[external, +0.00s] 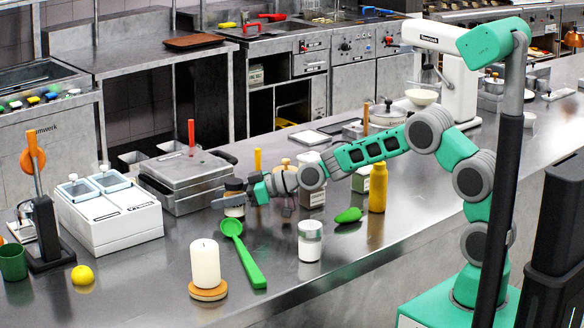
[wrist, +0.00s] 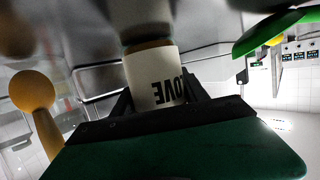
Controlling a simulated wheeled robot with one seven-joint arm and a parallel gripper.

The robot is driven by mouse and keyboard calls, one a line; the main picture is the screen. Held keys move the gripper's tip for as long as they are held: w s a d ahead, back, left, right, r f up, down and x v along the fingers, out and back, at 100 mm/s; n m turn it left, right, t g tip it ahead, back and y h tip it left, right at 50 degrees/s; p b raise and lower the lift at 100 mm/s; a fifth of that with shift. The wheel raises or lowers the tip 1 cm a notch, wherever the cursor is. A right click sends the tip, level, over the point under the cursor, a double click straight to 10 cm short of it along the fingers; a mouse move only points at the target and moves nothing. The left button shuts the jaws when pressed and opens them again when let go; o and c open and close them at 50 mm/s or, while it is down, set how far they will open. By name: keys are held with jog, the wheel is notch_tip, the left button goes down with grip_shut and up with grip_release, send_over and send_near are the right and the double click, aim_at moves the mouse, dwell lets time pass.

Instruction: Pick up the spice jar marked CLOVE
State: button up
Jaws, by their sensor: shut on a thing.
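The CLOVE jar (external: 235,211) is small, with a pale body and a dark lid, at the middle left of the external view. My gripper (external: 228,201) reaches across the counter from the right and is shut around its body. In the wrist view the jar (wrist: 150,72) sits between the two fingers, and the letters "OVE" show inverted on its white label. The rest of the word is hidden. I cannot tell whether the jar's base touches the counter.
A green spoon (external: 243,254) lies just in front of the jar. A metal box (external: 185,178) and white container (external: 108,217) stand left.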

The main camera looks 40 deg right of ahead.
grip_shut()
jog(key=shift+r, duration=0.1)
